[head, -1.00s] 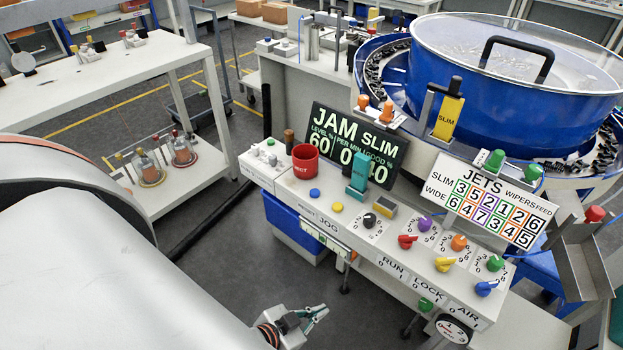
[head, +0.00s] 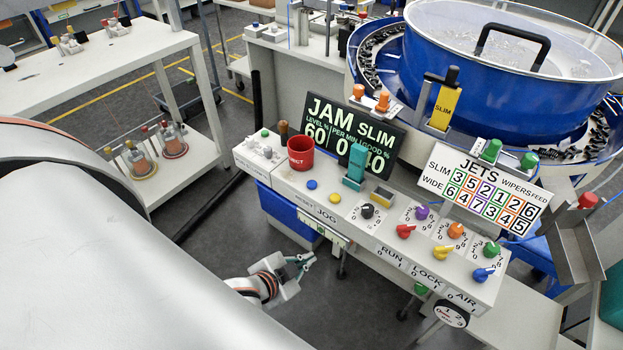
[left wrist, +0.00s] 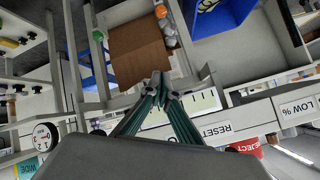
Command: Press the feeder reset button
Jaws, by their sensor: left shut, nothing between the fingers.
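The feeder reset button appears to be the blue button (head: 311,184) on the grey control panel (head: 290,178), by the small RESET label. A yellow button (head: 334,198) sits beside it near the JOG label. My left gripper (head: 305,260) is in front of and below the panel's front edge, apart from both buttons. Its fingers also show in the left wrist view (left wrist: 160,82), with tips together and nothing between them. My right gripper is out of view.
Several coloured knobs fill the panel's right side. A blue bin (head: 290,216) and a brown box (left wrist: 140,52) are below the panel.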

